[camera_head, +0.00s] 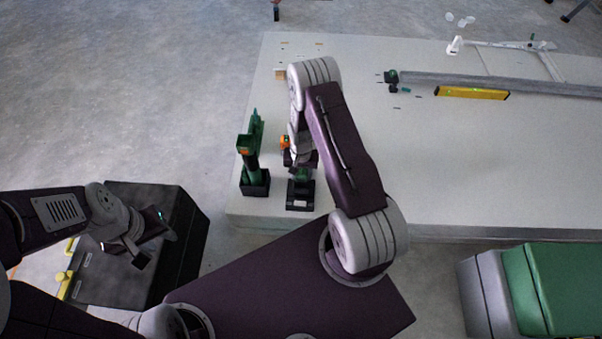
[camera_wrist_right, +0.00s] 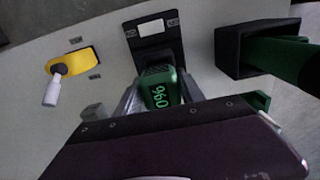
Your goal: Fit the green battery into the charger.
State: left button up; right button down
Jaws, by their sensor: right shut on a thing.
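The green battery (camera_wrist_right: 160,88), with a lit "960" marking, is between the fingers of my right gripper (camera_wrist_right: 163,105), which is shut on it. In the head view the battery (camera_head: 303,174) shows as a small green patch at the black charger (camera_head: 300,197). In the right wrist view the charger (camera_wrist_right: 153,28) has a pale label, and the battery's far end overlaps its near part. I cannot tell whether they touch or how deep the battery sits. My left gripper (camera_head: 154,249) is open and empty over a black case.
A green tool (camera_head: 251,150) stands in a black holder (camera_head: 256,184) close left of the charger. The white panel (camera_head: 480,170) is mostly clear to the right. A yellow level (camera_head: 472,93) and a long grey bar (camera_head: 500,84) lie farther back. The black case (camera_head: 185,225) stands at lower left.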

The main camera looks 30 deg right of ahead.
aim_at(301, 178)
jog(key=shift+f+b, duration=0.6)
jog(key=shift+f, duration=0.3)
jog(key=shift+f, duration=0.15)
jog(key=shift+f+b, duration=0.65)
jog(key=shift+f, duration=0.05)
dwell(0.5)
jog(key=c, duration=0.6)
grip_release()
jog(key=shift+c, duration=0.2)
